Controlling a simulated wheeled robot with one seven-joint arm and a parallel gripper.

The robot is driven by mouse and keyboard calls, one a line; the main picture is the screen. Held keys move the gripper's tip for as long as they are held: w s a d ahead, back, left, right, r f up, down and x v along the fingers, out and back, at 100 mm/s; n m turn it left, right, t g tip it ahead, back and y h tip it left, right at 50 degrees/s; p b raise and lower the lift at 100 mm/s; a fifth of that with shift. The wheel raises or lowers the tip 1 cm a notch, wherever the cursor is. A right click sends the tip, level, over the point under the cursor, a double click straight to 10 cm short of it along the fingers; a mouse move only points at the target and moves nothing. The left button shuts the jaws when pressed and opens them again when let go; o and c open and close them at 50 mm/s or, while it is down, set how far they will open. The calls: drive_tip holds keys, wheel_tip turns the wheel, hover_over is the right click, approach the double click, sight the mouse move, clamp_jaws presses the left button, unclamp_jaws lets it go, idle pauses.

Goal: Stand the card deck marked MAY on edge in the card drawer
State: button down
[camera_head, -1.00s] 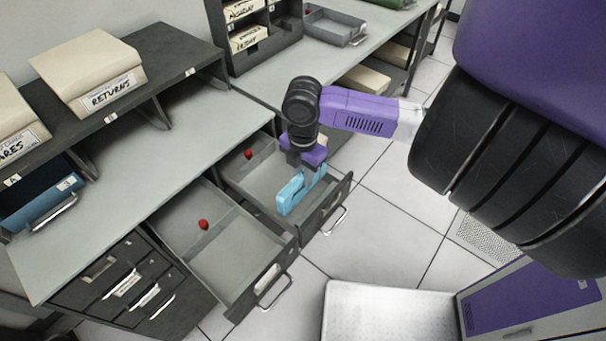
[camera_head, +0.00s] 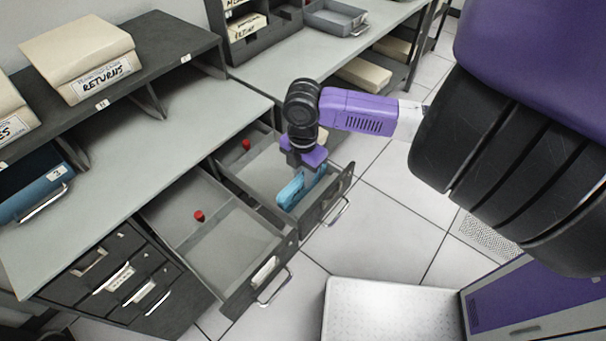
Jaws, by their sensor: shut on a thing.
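My gripper (camera_head: 304,180) is shut on a light blue card deck (camera_head: 291,191). The deck is on edge, inside the walls of the right open drawer (camera_head: 262,172), near its front. Its lower part is hidden behind the drawer's front wall or too small to make out, so I cannot tell whether it touches the drawer floor. No marking on the deck is readable. A second open drawer (camera_head: 240,250) is to the left; no deck shows in it.
A red knob-like piece (camera_head: 199,216) is in the left drawer and another (camera_head: 246,144) in the right one. A grey desk top (camera_head: 140,175) lies behind the drawers. A RETURNS box (camera_head: 80,55) sits on the shelf.

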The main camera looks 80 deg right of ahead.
drive_tip(key=c, duration=1.2)
unclamp_jaws()
drive_tip(key=shift+o, duration=0.2)
drive_tip(key=shift+r, duration=0.1)
wheel_tip(320, 180, up, 8)
drive_tip(key=shift+f, duration=0.15)
